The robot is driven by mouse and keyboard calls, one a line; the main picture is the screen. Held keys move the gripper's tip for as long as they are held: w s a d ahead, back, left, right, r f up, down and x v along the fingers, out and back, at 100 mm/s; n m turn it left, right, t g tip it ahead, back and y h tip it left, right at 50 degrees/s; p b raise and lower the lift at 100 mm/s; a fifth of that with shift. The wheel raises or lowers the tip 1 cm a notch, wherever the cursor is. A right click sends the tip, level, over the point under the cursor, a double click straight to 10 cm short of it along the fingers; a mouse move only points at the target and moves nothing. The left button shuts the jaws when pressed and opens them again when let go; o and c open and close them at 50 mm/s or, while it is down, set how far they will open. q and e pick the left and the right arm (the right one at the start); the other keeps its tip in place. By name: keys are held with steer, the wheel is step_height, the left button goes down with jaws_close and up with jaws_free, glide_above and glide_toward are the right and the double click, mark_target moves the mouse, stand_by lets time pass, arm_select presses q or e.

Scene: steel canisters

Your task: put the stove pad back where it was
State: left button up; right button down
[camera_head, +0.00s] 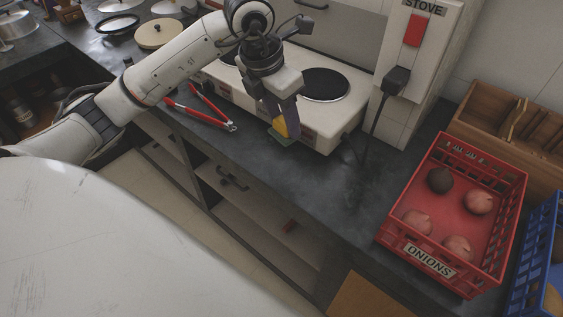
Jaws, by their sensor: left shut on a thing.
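My left gripper (284,122) reaches over the front edge of the stove (345,100). The pad is partly hidden by the fingers. It is low by the stove's front face, above the dark counter; I cannot tell whether it touches the counter. My right gripper is not in view.
A plug with a cable (393,82) hangs under the STOVE switch (414,30). A red onion crate (440,262) stands at the right. Counter between gripper and crate is clear.

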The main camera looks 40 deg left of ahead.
mark_target(275, 133)
arm_select(q)
steer(key=shift+w+a+n, duration=0.15)
steer(key=shift+a+n, duration=0.15)
steer(key=shift+n, duration=0.3)
steer(key=shift+a+f+n, duration=0.15)
steer(key=shift+f+n, duration=0.05)
steer(key=shift+n, duration=0.1)
steer(key=shift+y, duration=0.3)
step_height(275, 133, down, 10)
steer(key=shift+r, duration=0.2)
steer(key=o, duration=1)
steer(key=shift+f, duration=0.15)
steer(key=v, duration=1.2)
steer(key=shift+a, duration=0.1)
